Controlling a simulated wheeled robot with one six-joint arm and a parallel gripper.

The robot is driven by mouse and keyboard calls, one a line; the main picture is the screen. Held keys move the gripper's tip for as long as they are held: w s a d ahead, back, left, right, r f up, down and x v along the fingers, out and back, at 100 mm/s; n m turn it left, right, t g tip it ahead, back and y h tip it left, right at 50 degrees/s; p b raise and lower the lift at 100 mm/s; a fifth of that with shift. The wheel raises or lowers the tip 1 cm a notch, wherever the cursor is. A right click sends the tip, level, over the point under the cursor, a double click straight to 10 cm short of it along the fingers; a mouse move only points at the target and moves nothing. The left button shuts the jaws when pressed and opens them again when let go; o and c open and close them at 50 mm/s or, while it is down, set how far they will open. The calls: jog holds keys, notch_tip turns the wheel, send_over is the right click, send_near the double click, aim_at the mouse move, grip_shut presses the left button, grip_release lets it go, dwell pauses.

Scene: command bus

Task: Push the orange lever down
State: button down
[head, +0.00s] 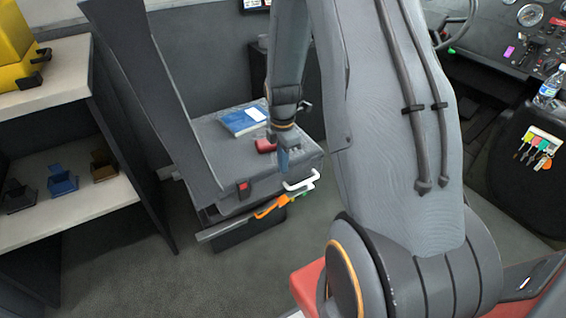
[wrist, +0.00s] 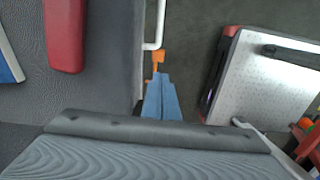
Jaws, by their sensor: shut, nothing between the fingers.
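The orange lever (head: 268,207) sticks out below the front of the grey seat (head: 215,160), beside a white bent handle (head: 300,183). Its orange end (wrist: 158,58) also shows in the wrist view, just past my fingertips. My gripper (head: 284,168) is shut and empty, with its blue fingers pointing down at the seat's front edge, above the lever in the head view. In the wrist view my gripper (wrist: 160,78) overlaps the lever's near part and hides it. I cannot tell whether the fingers touch the lever.
A blue book (head: 243,121) and a red object (head: 265,146) lie on the seat. A red seat-belt buckle (head: 243,189) is at the seat's left side. Shelves (head: 75,215) stand at the left, the dashboard (head: 525,45) at the right. The floor (head: 150,270) in front is clear.

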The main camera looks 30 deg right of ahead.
jog(key=s+a+r+m, duration=0.3)
jog(key=a+r+m, duration=0.1)
jog(key=a+r, duration=0.5)
jog(key=s+a+r+m, duration=0.5)
jog(key=s+a+r, duration=0.1)
jog(key=s, duration=0.3)
jog(key=s+a+r+m, duration=0.6)
jog(key=s+a+r, duration=0.1)
jog(key=s+r, duration=0.2)
jog(key=shift+s+y, duration=0.4)
jog(key=shift+s, duration=0.15)
